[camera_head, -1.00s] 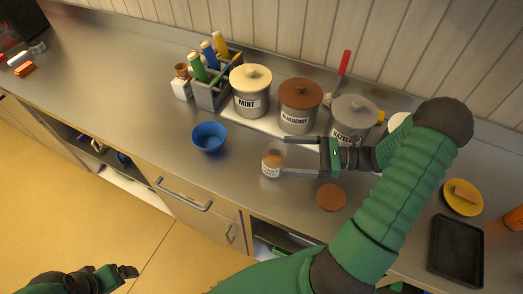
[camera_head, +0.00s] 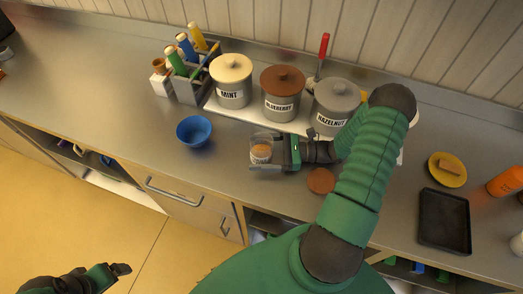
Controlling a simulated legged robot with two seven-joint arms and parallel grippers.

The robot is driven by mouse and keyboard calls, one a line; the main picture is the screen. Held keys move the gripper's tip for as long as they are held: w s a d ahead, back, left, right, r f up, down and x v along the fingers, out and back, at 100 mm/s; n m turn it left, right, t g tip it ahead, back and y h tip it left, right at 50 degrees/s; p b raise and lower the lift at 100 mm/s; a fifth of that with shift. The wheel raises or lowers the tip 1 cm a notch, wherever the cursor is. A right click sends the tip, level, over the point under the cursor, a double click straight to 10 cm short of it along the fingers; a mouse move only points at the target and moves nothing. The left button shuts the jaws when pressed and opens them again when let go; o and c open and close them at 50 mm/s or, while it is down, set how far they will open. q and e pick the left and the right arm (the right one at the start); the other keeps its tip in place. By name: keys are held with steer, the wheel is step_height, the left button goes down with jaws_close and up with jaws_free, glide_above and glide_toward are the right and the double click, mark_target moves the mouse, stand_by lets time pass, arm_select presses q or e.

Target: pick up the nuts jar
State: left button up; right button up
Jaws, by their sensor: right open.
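The nuts jar (camera_head: 260,154) is a small clear jar with brown contents and a pale label too small to read. It stands upright on the steel counter in the middle of the head view. My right gripper (camera_head: 257,151) is open, coming from the right, with one finger on the far side of the jar and one on the near side. I cannot tell whether either finger touches it. My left gripper (camera_head: 121,270) is at the bottom left, low and away from the counter; whether it is open is unclear.
A blue bowl (camera_head: 194,131) stands left of the jar, and a brown round disc (camera_head: 321,181) lies right of it. Behind are lidded mint (camera_head: 230,95), blueberry (camera_head: 281,107) and hazelnut (camera_head: 332,118) wells. A black tray (camera_head: 444,220) and yellow plate (camera_head: 447,182) are at right.

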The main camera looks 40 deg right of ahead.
steer(key=shift+x, duration=1.15)
steer(key=shift+d, duration=0.1)
steer(key=c, duration=1.4)
steer(key=shift+c, duration=0.2)
steer(key=shift+r, duration=0.15)
